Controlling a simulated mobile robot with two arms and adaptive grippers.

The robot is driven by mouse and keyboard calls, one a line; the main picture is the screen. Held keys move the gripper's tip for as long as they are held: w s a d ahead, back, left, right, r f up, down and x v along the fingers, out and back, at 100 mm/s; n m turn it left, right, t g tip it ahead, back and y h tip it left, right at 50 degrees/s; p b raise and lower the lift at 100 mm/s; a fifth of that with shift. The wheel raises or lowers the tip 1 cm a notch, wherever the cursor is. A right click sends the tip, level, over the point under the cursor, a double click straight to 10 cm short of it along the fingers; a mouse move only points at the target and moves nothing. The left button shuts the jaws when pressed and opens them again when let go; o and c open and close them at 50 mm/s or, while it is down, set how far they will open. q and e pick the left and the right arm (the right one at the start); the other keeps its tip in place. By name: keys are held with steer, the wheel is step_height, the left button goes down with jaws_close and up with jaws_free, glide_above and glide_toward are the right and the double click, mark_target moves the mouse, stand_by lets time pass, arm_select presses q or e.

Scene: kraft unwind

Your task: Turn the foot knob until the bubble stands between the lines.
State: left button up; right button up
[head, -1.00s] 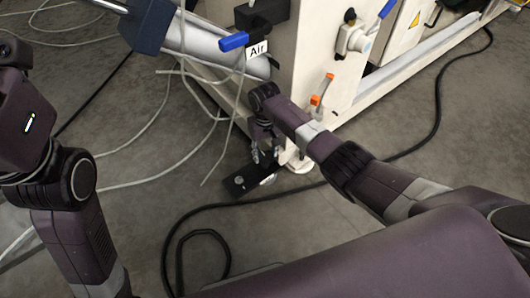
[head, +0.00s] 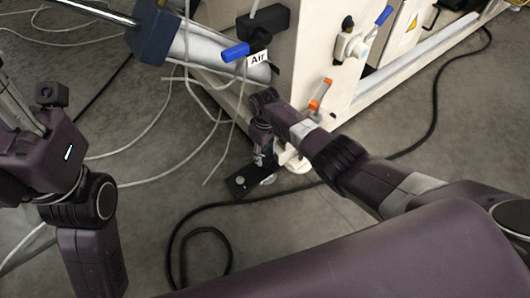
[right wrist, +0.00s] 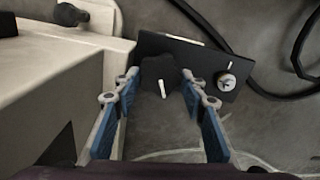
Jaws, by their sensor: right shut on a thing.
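The dark lobed foot knob (right wrist: 158,75) stands on a black plate (right wrist: 199,60) in the right wrist view, with a white line on it pointing down the picture. My right gripper (right wrist: 160,88) has its blue-padded fingers on either side of the knob and is shut on it. In the head view my right gripper (head: 262,158) reaches down to the black plate (head: 238,187) by the machine's corner, and its arm hides part of that spot. I cannot make out a bubble or its lines. My left gripper (head: 18,105) is partly cut off by the left edge.
The cream machine (head: 310,60) rises behind, with a blue-handled air valve (head: 236,52). A black cable (head: 310,187) and pale hoses (head: 150,182) lie on the grey floor.

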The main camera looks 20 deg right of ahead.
mark_target(265, 157)
steer(key=o, duration=1.2)
steer(key=shift+c, duration=0.2)
steer(key=shift+r, duration=0.1)
step_height(265, 157, up, 12)
steer(key=shift+s, duration=0.1)
